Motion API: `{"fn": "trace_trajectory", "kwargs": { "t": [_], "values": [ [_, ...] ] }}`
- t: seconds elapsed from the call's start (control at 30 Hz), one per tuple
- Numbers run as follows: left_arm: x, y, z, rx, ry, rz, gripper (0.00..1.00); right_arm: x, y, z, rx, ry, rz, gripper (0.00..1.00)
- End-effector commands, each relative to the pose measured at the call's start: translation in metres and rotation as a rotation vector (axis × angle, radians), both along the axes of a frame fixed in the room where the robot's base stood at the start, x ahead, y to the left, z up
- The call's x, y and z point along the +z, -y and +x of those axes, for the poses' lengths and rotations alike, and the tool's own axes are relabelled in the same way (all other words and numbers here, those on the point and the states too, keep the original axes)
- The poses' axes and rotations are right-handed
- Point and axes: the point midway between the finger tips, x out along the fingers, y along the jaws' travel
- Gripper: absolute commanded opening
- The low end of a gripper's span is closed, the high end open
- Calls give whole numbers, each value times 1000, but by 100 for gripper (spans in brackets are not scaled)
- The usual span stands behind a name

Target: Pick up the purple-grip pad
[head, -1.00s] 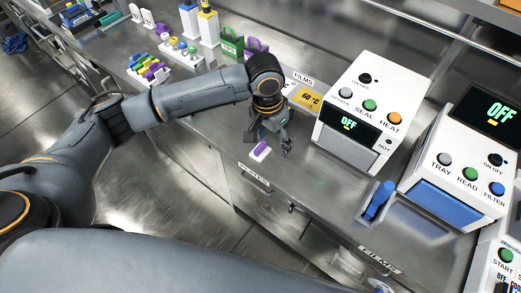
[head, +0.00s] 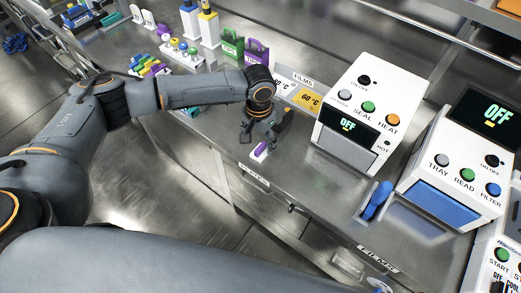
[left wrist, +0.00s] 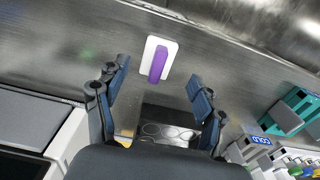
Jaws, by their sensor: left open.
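The purple-grip pad is a small white plate with a purple bar on top. It lies on the steel bench near its front edge in the head view (head: 260,152), and shows whole in the left wrist view (left wrist: 158,62). My left gripper (head: 262,142) is open and empty, pointing down just above and beside the pad. In the left wrist view its two fingers (left wrist: 158,88) are spread wide, with the pad a little beyond the fingertips, roughly midway between them. My right gripper is not in view.
The white sealer box (head: 358,112) stands close to the right of my left gripper. A blue-handled tool (head: 377,200) lies on the bench further right. Purple (head: 257,52) and green (head: 231,43) holders stand behind my arm. Bench left of the pad is clear.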

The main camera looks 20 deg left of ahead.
Motion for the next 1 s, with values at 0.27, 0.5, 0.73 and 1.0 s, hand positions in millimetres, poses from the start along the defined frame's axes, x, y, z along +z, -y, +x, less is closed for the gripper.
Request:
{"fn": "trace_trajectory", "kwargs": {
  "t": [0.27, 0.5, 0.73, 1.0],
  "values": [
    [-39, 4, 3, -1, -3, 1, 69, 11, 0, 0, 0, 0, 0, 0],
    [-46, 3, 4, -1, -2, 2, 69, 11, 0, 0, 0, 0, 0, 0],
    [-45, 3, 4, -1, -2, 1, 36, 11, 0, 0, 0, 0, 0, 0],
    [-45, 3, 4, -1, -1, 0, 11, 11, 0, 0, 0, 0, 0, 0]
  ]
}}
